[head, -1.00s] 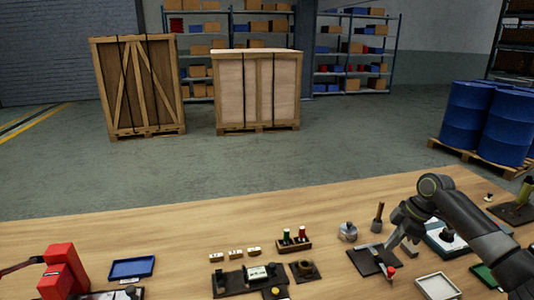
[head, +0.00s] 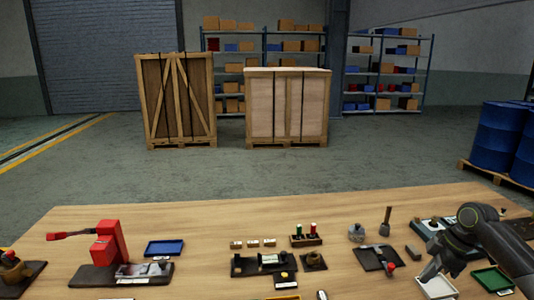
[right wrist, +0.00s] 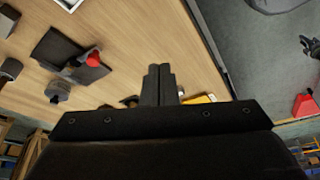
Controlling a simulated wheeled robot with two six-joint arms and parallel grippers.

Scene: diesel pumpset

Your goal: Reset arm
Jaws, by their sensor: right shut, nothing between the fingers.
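My right gripper (head: 429,273) hangs over the right part of the workbench, above the white tray (head: 446,292). In the right wrist view its fingers (right wrist: 160,82) are closed together with nothing between them. A dark plate (head: 370,259) with a red-knobbed part (head: 390,268) lies just left of the gripper and apart from it. The plate also shows at the left of the right wrist view (right wrist: 58,50). My left gripper is in neither view.
A red lever press (head: 107,245) and a blue tray (head: 165,247) stand on the left. Small fixtures and a rack with green and red pieces (head: 306,240) fill the middle. A green tray (head: 493,279) lies at right. The bench's far strip (head: 230,212) is clear.

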